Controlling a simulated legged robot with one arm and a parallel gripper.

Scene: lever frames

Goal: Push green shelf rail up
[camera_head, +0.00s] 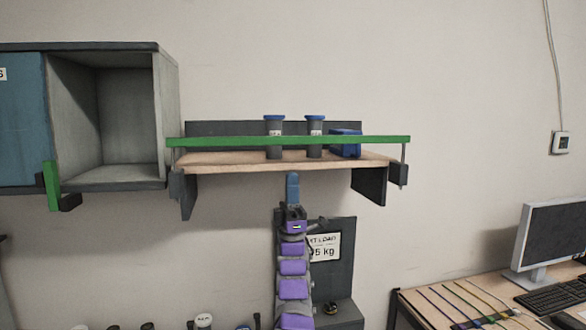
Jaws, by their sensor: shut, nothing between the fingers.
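The green shelf rail (225,143) is a long bar running across the front of a wooden wall shelf (220,162). It sits a little above the shelf board, on thin posts at both ends. My gripper (292,178) is shut and empty, pointing up just below the front edge of the shelf, near its middle. In the picture it lies below the rail with the shelf edge between them. I cannot tell the depth gap between gripper and shelf.
Two blue-capped jars (274,122) and a blue box (346,136) stand on the shelf behind the rail. An open grey cabinet (120,120) hangs at the left. A desk with a monitor (553,238) is at the lower right. Wall above the shelf is clear.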

